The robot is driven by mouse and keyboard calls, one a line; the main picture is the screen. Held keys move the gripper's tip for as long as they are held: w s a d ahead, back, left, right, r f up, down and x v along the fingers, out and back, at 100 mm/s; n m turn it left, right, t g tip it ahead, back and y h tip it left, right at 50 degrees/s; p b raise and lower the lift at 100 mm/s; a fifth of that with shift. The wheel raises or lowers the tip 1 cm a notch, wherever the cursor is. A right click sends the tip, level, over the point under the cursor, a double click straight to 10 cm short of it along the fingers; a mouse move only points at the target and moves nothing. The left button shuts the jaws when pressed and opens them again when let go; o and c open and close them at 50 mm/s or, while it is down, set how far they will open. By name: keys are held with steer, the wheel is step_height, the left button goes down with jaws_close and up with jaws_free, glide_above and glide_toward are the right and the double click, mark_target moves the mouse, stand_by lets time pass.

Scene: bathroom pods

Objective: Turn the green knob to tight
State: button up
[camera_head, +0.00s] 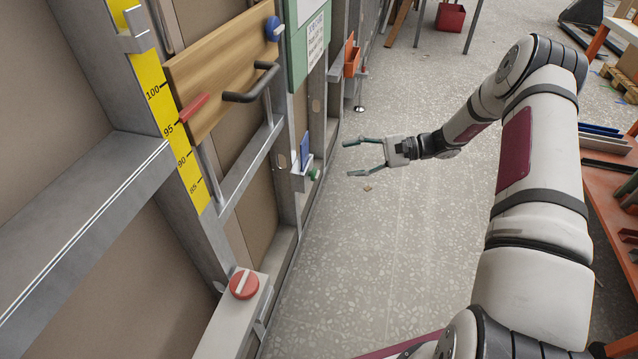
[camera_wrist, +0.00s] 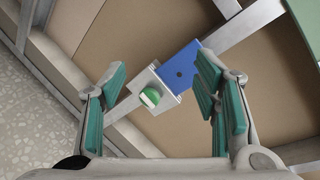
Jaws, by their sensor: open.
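The green knob (camera_head: 313,174) is small and sits on a metal bracket low on the wall frame, left of my gripper in the head view. In the wrist view the green knob (camera_wrist: 150,97) has a pale bar across its face and shows between my fingers. A blue plate (camera_head: 305,149) stands right beside it, and the blue plate (camera_wrist: 181,72) has a small dark hole. My gripper (camera_head: 352,158) is open and empty, its green-padded fingers pointing at the wall. In the wrist view my gripper (camera_wrist: 158,105) is spread wide, with the knob apart from both fingers.
A red knob (camera_head: 243,284) with a pale bar sits on a nearer bracket. A wooden board (camera_head: 222,71) with a dark handle (camera_head: 252,84) and a blue knob (camera_head: 273,29) is higher on the wall. An orange bench (camera_head: 608,215) stands right. The speckled floor (camera_head: 420,230) is mostly free.

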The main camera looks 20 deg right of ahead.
steer(key=w+d+f+m+t+b, duration=0.1)
steer(key=d+f+m+t+b, duration=0.1)
steer(key=f, duration=0.4)
steer(key=w+d+f+m+t+b, duration=0.1)
steer(key=d+f+m+t, duration=0.15)
steer(key=f, duration=0.45)
steer(key=b, duration=0.3)
glide_toward(314, 174)
steer(key=w+a+f, duration=0.2)
steer(key=w+a, duration=0.3)
steer(key=a, duration=0.1)
steer(key=shift+w+a+f+y, duration=0.2)
steer(key=shift+w+a+y, duration=0.15)
steer(key=shift+y, duration=0.05)
steer(key=shift+n, duration=0.25)
steer(key=shift+c, duration=0.6)
steer(key=c, duration=1.1)
